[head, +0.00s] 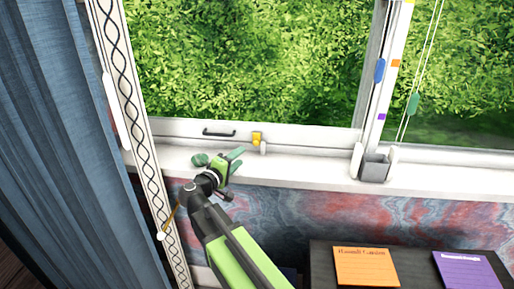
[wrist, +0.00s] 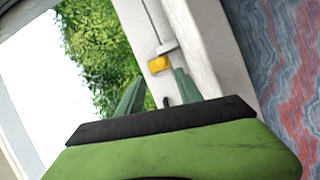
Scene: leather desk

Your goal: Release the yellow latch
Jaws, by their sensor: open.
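The yellow latch (head: 256,138) is a small block on the bottom rail of the window, with a small white piece just below and right of it in the head view. In the wrist view the yellow latch (wrist: 158,64) shows ahead, beyond the tip of the right finger. My gripper (head: 222,156) is over the white sill, a little left of the latch and nearer to me. It is open and empty, its two green fingers (wrist: 157,95) spread apart. I see no contact between the fingers and the latch.
A dark handle (head: 219,133) sits on the rail left of the latch. A grey box (head: 374,167) stands on the sill at right, near hanging cords with blue and green toggles (head: 413,104). A blue curtain (head: 45,150) hangs at left. Orange (head: 366,266) and purple (head: 467,270) cards lie below.

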